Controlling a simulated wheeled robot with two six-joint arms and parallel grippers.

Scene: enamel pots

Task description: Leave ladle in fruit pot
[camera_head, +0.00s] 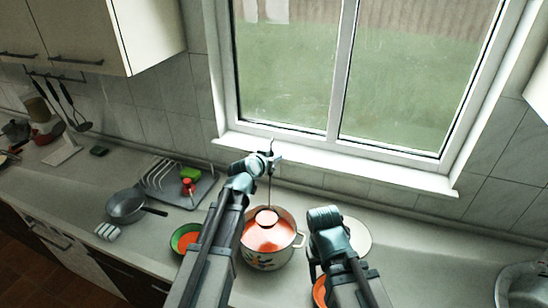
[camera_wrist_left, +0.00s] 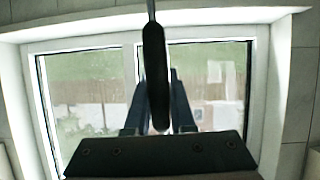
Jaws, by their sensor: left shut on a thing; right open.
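My left gripper (camera_head: 268,156) is shut on the dark handle of the ladle, high over the back of the pot. The ladle (camera_head: 269,190) hangs upright, its thin shaft running down to the pot's top. In the left wrist view the ladle's black handle (camera_wrist_left: 157,75) stands between the fingers (camera_wrist_left: 158,110). The pot (camera_head: 268,262) is white enamel with a coloured pattern, a side handle and an orange-red top area. A round pale-rimmed shape shows there; I cannot tell whether it is the ladle's bowl. My right gripper (camera_head: 318,272) is open and empty, right of the pot.
A green-rimmed plate (camera_head: 178,236) lies left of the pot, partly behind my left arm. A white plate (camera_head: 357,238) and an orange dish (camera_head: 319,292) are by my right arm. A dish rack (camera_head: 170,178) and a grey pan (camera_head: 125,206) stand left.

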